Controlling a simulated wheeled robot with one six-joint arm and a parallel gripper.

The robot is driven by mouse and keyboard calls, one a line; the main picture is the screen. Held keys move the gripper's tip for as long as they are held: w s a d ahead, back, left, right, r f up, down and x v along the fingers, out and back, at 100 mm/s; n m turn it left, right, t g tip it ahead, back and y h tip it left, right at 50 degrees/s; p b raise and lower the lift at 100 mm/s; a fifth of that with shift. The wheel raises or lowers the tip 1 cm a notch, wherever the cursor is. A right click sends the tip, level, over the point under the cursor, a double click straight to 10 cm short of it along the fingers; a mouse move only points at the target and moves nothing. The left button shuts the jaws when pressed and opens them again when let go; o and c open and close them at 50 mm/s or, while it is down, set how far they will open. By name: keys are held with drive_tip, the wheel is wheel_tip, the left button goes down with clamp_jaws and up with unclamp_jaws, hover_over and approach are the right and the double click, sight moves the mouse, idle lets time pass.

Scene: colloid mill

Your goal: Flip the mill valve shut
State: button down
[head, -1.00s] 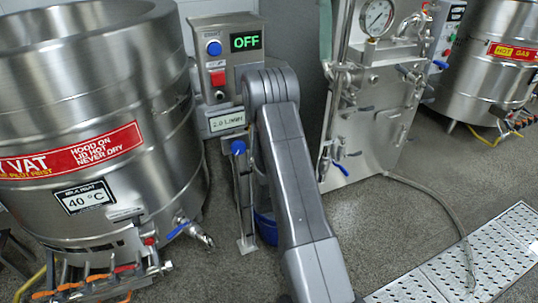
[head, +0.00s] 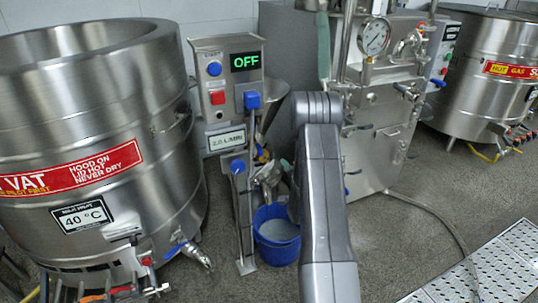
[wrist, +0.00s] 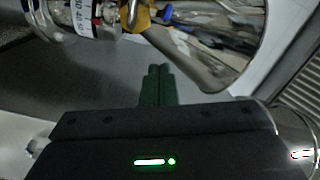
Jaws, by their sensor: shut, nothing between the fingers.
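The mill's control box (head: 228,75) stands left of centre in the head view, with an OFF display. A blue-capped part (head: 252,100) sits at its right edge, and another blue knob (head: 238,166) tops the stand below. A metal fitting with yellow and blue parts (head: 265,177) shows above the blue bucket; I cannot tell which blue part is the valve handle. In the wrist view, my gripper (wrist: 156,70) has green fingers shut together and empty. A yellow part (wrist: 138,17) and a small blue part (wrist: 177,17) lie beyond the fingertips, apart from them. My arm hides my gripper in the head view.
A large steel vat (head: 95,120) stands at left. The blue bucket (head: 276,238) sits on the floor beside my arm. A steel machine with a gauge (head: 374,37) stands right of my arm. A hose (head: 440,222) crosses the floor at right.

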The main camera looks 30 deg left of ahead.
sight(260, 150)
drive_tip(key=w+a+m+g+b, duration=0.1)
drive_tip(key=w+a+m+b, duration=0.3)
drive_tip(key=a, duration=0.5)
drive_tip(key=shift+w+y, duration=0.3)
drive_tip(key=shift+w, duration=0.1)
drive_tip(key=shift+a+f, duration=0.1)
drive_tip(key=s+a+b, duration=0.1)
drive_tip(key=s+a, duration=0.1)
drive_tip(key=s, duration=0.1)
drive_tip(key=shift+a, duration=0.4)
idle(0.3)
